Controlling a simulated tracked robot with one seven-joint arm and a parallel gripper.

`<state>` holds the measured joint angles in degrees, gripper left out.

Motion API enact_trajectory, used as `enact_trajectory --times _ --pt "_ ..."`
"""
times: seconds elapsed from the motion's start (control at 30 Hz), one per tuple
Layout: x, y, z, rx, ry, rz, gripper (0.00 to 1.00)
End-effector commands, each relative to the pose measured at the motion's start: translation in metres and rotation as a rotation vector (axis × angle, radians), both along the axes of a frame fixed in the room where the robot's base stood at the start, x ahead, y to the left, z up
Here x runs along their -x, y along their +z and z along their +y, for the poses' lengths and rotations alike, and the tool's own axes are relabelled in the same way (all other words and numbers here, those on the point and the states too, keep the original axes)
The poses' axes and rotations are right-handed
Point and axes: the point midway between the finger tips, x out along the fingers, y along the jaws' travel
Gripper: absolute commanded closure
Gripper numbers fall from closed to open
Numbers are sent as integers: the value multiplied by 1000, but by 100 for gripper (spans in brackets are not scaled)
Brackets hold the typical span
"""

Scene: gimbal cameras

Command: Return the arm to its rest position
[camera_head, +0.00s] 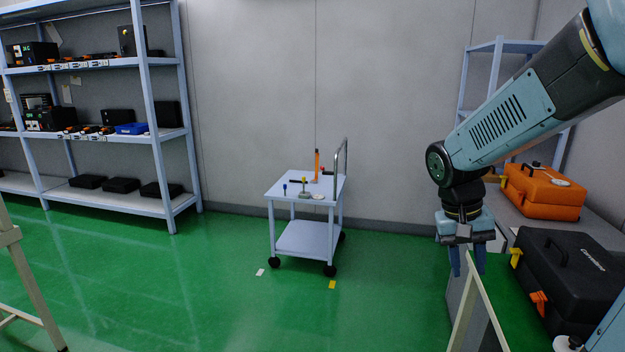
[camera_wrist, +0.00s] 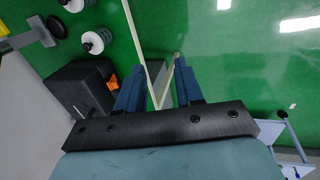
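My arm reaches in from the upper right of the head view, bent at the elbow, with the wrist hanging down. My gripper (camera_head: 467,262) points downward at the right, above the cream frame edge beside the counter. Its two blue fingers are apart with nothing between them. The wrist view also shows my gripper (camera_wrist: 157,86) with a clear gap between the fingers, and the green floor and a cream frame beyond.
A black case (camera_head: 570,272) and an orange case (camera_head: 543,190) stand close right of my gripper. A small trolley (camera_head: 307,238) with tools stands mid-room. Shelves (camera_head: 160,137) line the left wall.

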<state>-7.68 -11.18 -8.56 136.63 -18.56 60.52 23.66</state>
Motion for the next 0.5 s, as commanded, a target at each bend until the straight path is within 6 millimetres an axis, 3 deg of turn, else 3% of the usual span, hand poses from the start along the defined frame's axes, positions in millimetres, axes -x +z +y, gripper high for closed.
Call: enact_trajectory --times 0.5 --pt "41 58 33 -146 152 -278 64"
